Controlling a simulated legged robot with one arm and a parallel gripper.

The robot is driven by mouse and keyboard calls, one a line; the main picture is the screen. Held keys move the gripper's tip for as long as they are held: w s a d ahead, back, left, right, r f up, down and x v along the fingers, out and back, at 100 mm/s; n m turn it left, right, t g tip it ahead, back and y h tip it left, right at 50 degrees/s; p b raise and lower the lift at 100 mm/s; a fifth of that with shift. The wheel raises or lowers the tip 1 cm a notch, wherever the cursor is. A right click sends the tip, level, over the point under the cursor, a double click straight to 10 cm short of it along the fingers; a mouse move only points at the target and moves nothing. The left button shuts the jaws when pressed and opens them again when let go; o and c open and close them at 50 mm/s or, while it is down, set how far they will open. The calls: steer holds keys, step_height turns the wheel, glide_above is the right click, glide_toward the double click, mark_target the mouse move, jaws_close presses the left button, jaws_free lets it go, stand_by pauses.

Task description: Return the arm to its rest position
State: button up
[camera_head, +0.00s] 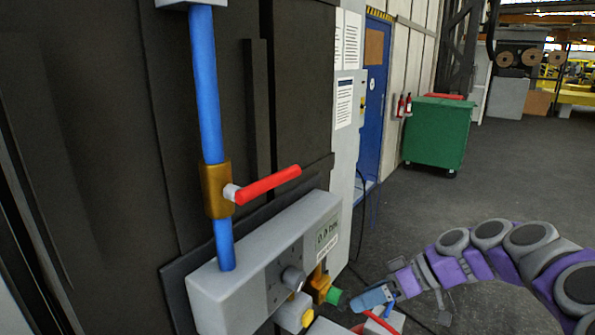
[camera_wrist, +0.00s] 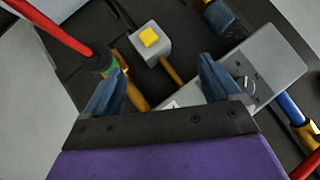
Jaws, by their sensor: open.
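My gripper (camera_head: 371,298) is at the lower middle of the head view, close to the front of the grey control box (camera_head: 235,294). My purple and grey arm reaches out to it from the right edge. In the wrist view the two blue fingers of my gripper (camera_wrist: 160,68) stand wide apart, with nothing held between them. Beyond them is a small grey box with a yellow button (camera_wrist: 150,38). I cannot tell whether the fingers touch anything.
A blue pipe (camera_head: 206,90) with a red-handled valve (camera_head: 268,185) rises from the control box. In the wrist view a red bar (camera_wrist: 52,28) lies near the left finger. A green bin (camera_head: 437,135) stands farther back. The floor (camera_head: 500,175) at right is largely clear.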

steer(key=s+a+m+g+h, duration=0.1)
steer(key=s+a+h, duration=0.2)
steer(key=s+a, duration=0.35)
steer(key=s+a+m+g+h, duration=0.1)
steer(key=s+a+g+h, duration=0.15)
steer(key=s, duration=0.75)
steer(key=s+d+f+m+h, duration=0.2)
steer(key=s+d+f+m, duration=0.1)
steer(key=s, duration=0.5)
steer(key=s+d+f+m+h, duration=0.3)
steer(key=s+f, duration=0.1)
steer(key=s, duration=0.4)
steer(key=shift+m, duration=0.4)
steer(key=shift+w, duration=0.1)
